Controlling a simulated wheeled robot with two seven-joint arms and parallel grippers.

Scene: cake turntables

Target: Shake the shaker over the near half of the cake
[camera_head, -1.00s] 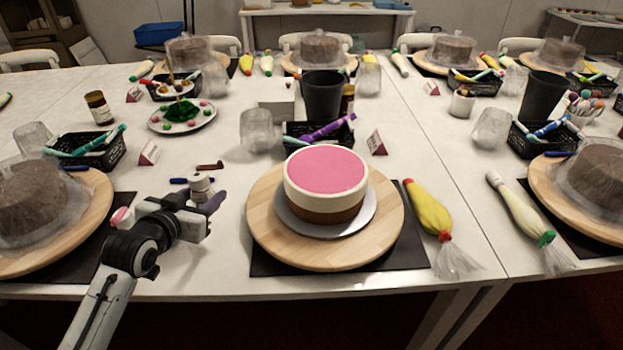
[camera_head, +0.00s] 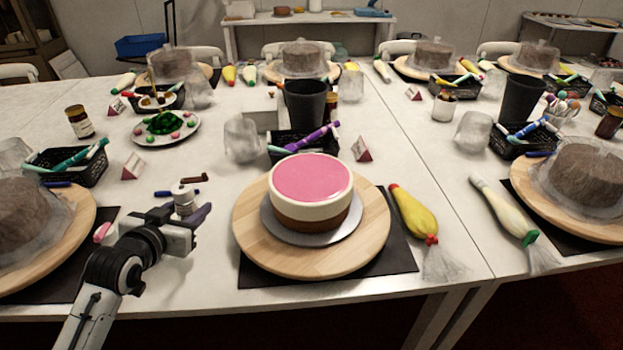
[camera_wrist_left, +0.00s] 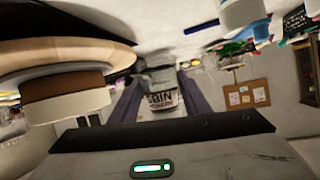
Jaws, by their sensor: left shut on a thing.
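The cake (camera_head: 311,182) has a pink top, a white upper side and a brown lower side. It stands on a silver board on a round wooden turntable (camera_head: 258,236). My left gripper (camera_head: 190,212) is left of the turntable, apart from it. It is shut on the shaker (camera_head: 184,196), a small white-topped bottle that looks upright. In the left wrist view the shaker's printed label (camera_wrist_left: 162,100) shows between the two dark fingers, and the cake (camera_wrist_left: 65,105) is at the left. I cannot tell whether the shaker touches the table. My right gripper is not in view.
A yellow piping bag (camera_head: 412,212) lies right of the turntable. A black basket of pens (camera_head: 290,146), a black cup (camera_head: 305,101) and a clear jar (camera_head: 243,139) stand behind the cake. A covered brown cake (camera_head: 25,215) is at the left. Bare table lies between shaker and turntable.

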